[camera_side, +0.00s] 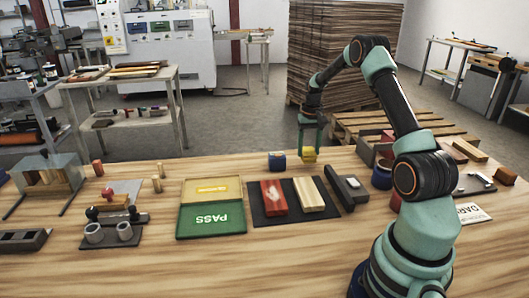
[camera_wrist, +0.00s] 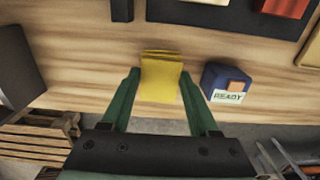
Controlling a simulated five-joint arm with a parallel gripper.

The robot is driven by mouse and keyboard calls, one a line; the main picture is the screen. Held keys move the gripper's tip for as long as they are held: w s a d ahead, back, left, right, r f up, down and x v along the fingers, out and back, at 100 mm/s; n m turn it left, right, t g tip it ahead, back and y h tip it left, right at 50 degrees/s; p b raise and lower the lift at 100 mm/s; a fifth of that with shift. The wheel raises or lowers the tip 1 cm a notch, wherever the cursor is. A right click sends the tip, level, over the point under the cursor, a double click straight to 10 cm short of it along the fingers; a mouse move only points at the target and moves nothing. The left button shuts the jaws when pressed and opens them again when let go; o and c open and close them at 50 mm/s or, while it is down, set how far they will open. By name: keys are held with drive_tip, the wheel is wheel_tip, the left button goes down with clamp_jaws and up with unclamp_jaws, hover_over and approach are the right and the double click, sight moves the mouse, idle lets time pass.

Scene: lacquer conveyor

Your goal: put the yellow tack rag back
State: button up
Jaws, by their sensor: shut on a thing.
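The yellow tack rag (camera_side: 309,154) is a small folded yellow cloth near the far edge of the wooden table. My gripper (camera_side: 310,150) reaches down to it from above and is shut on it. In the wrist view the yellow tack rag (camera_wrist: 161,76) sits between the two green fingers of my gripper (camera_wrist: 160,85). I cannot tell whether the rag touches the table. A blue block-like holder (camera_side: 277,161) stands just left of the rag in the side view. In the wrist view this blue holder (camera_wrist: 226,83) carries a READY label and an orange patch.
A dark mat (camera_side: 268,219) with a red and a pale wooden panel lies nearer the camera. A dark grey tool (camera_side: 346,187) lies right of it. The green PASS tray (camera_side: 212,219) lies left.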

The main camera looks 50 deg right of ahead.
sight(308, 151)
drive_tip(key=shift+f, duration=1.55)
drive_tip(key=shift+f, duration=0.15)
drive_tip(key=o, duration=1.2)
